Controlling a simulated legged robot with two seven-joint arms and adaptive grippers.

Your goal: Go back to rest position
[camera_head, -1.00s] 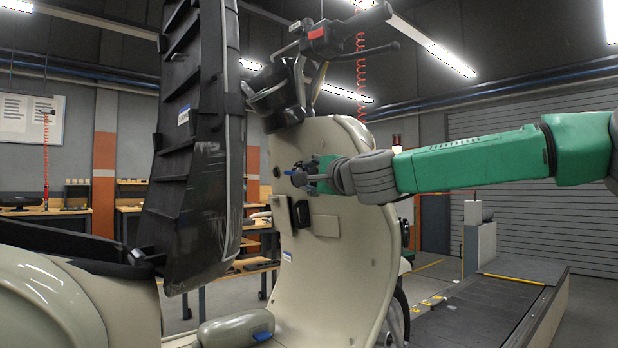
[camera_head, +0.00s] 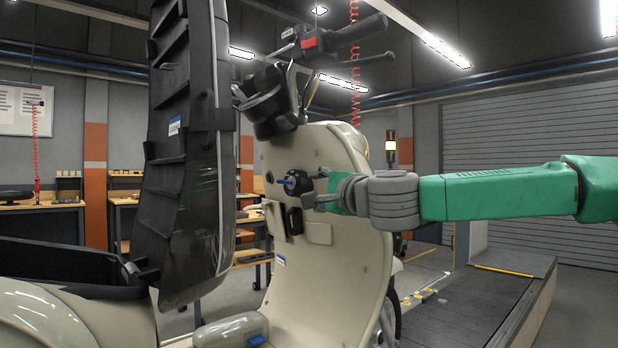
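My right gripper (camera_head: 308,190) is at the end of the green arm that comes in from the right. It is in front of the cream inner leg shield of a scooter (camera_head: 330,250), close to a small blue part (camera_head: 291,182) there. I cannot tell whether it touches the blue part or whether its fingers are open or shut. My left gripper is not in view.
The scooter's dark seat (camera_head: 185,170) stands raised upright at left. The handlebar (camera_head: 330,40) is above my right gripper. A slat conveyor (camera_head: 465,305) runs at lower right. Workbenches (camera_head: 40,205) stand behind at left.

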